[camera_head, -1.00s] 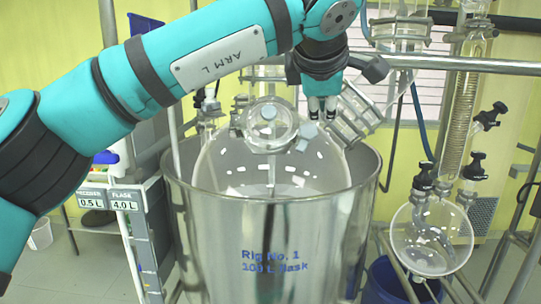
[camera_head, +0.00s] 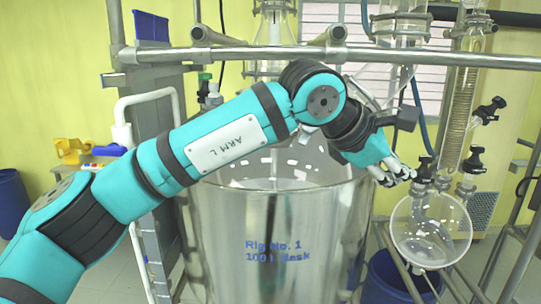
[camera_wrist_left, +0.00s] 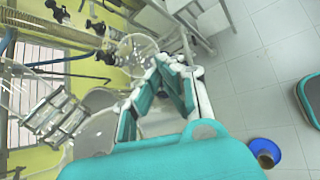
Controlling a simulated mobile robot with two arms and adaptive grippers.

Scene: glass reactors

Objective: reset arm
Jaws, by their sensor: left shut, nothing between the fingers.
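My left arm crosses the head view in front of the steel vessel (camera_head: 290,240) marked "Rig No. 1". My left gripper (camera_head: 398,174) is shut and empty, at the right of the vessel rim, close in the picture to the round receiving flask (camera_head: 430,230). In the left wrist view its fingers (camera_wrist_left: 160,75) meet at the tips, with the vessel and glassware to the left. The large glass flask (camera_head: 235,172) inside the vessel is partly hidden behind my arm. My right gripper is not in view.
A metal rail (camera_head: 240,53) runs across the rig above my arm. A yellow object (camera_head: 72,150) is at the far left. The wrist view shows open tiled floor (camera_wrist_left: 255,80).

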